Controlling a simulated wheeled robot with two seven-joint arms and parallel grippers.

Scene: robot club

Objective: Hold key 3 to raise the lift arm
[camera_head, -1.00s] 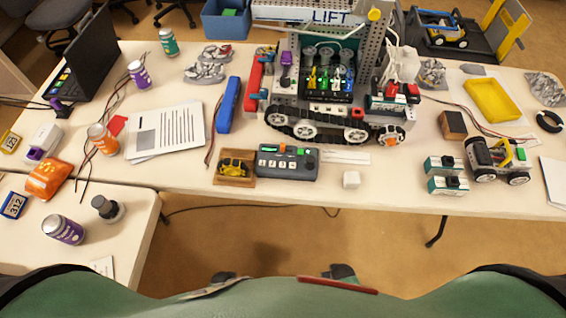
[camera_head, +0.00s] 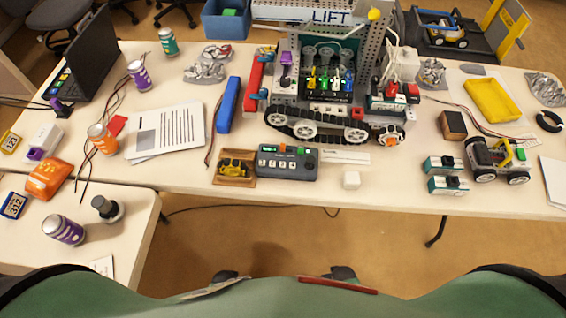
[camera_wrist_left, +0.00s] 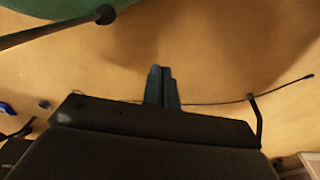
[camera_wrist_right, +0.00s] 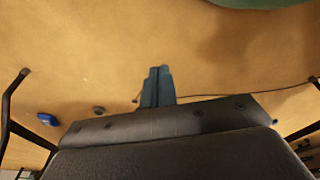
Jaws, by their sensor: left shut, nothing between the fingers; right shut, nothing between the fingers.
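A grey control box (camera_head: 287,162) with a row of white keys lies near the front edge of the table. It has a small display, a green light and an orange button on its upper side; the numbers on the keys are too small to read. Behind it stands the tracked robot (camera_head: 318,80) with a LIFT sign (camera_head: 331,17) above it. My left gripper (camera_wrist_left: 162,72) is shut and empty over the floor in the left wrist view. My right gripper (camera_wrist_right: 159,72) is shut and empty over the floor in the right wrist view. Neither gripper shows in the head view.
A blue bar (camera_head: 228,105) and printed sheets (camera_head: 166,131) lie further left. Teal-and-white blocks (camera_head: 446,184) lie at the right.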

